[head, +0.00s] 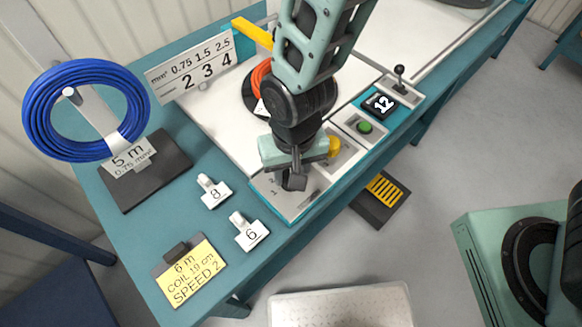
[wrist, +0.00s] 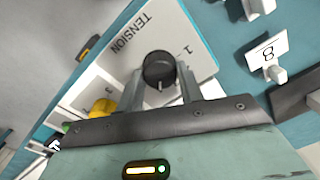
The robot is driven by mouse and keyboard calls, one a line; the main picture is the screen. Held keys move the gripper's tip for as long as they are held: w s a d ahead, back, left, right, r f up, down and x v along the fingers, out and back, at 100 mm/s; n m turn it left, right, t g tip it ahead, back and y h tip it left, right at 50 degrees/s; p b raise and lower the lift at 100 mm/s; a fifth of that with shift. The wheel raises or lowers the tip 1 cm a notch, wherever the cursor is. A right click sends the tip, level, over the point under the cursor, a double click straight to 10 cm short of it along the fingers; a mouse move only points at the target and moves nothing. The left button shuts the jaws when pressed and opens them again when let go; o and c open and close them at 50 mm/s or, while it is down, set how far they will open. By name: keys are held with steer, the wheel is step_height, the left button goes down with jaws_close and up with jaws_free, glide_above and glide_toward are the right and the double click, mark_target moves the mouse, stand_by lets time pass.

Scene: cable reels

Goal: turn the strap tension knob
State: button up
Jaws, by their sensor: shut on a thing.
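The strap tension knob (wrist: 159,68) is a round black knob with a pale pointer line, on a light panel marked TENSION (wrist: 129,33) in the wrist view. A numeral 1 and a 3 show on the panel around it. My gripper (wrist: 160,76) has one finger on each side of the knob and is shut on it. In the head view my gripper (head: 292,182) points down at the near end of the control panel (head: 270,190). There the gripper mostly hides the knob.
A yellow button (head: 334,146), green button (head: 365,126), display reading 12 (head: 380,104) and black lever (head: 399,78) line the panel. Tags 8 (head: 214,191) and 6 (head: 249,233), a yellow card (head: 185,275) and blue cable coil (head: 85,110) are left.

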stand_by(0.3)
steer(key=o, duration=1)
steer(key=r, duration=1.7)
steer(key=shift+d+r, duration=0.25)
steer(key=shift+d, duration=0.05)
